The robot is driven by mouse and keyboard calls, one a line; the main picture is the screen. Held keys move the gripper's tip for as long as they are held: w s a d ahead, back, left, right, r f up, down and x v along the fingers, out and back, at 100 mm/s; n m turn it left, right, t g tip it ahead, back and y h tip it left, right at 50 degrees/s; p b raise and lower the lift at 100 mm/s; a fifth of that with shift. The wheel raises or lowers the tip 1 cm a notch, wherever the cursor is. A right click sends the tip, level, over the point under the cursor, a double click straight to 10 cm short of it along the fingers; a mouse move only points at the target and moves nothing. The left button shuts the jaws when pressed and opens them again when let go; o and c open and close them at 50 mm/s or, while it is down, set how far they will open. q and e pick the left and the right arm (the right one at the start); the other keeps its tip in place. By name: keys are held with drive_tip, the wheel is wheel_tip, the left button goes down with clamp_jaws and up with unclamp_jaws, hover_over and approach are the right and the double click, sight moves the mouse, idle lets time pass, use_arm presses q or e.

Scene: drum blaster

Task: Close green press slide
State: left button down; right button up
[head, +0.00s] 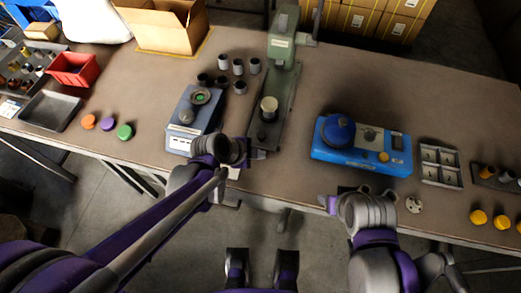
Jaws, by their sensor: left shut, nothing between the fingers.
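The green press (284,48) stands upright near the middle of the table, its long green base (283,110) running toward the front edge. A cream cylinder (268,104) sits low on the base, with a dark round part (267,115) just in front of it. The slide is not clearly distinct from the base. My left gripper (247,153) is shut and empty at the front end of the base; I cannot tell whether it touches. My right gripper (328,204) is off the table's front edge; its fingers are unclear.
A grey-blue device (190,119) stands left of the press and a blue machine (361,146) to the right. Several dark and grey cups (238,67) stand behind left. A cardboard box (167,27) is at the back. The table between press and blue machine is clear.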

sight(266, 121)
use_arm(q)
drive_tip(key=shift+w+d, duration=0.1)
drive_tip(key=shift+w, duration=0.55)
drive_tip(key=w+d, duration=0.1)
drive_tip(key=w, duration=0.4)
drive_tip(key=w+d, duration=0.1)
drive_tip(key=w, duration=0.4)
drive_tip(key=w+d, duration=0.1)
drive_tip(key=w, duration=0.4)
drive_tip(key=shift+b, duration=0.4)
use_arm(e)
drive_tip(key=shift+f, duration=0.45)
use_arm(q)
drive_tip(key=shift+w+r, duration=0.1)
drive_tip(key=shift+w, duration=0.05)
use_arm(e)
drive_tip(key=shift+s, duration=0.15)
use_arm(q)
drive_tip(key=shift+d, duration=0.15)
use_arm(e)
drive_tip(key=shift+a, duration=0.1)
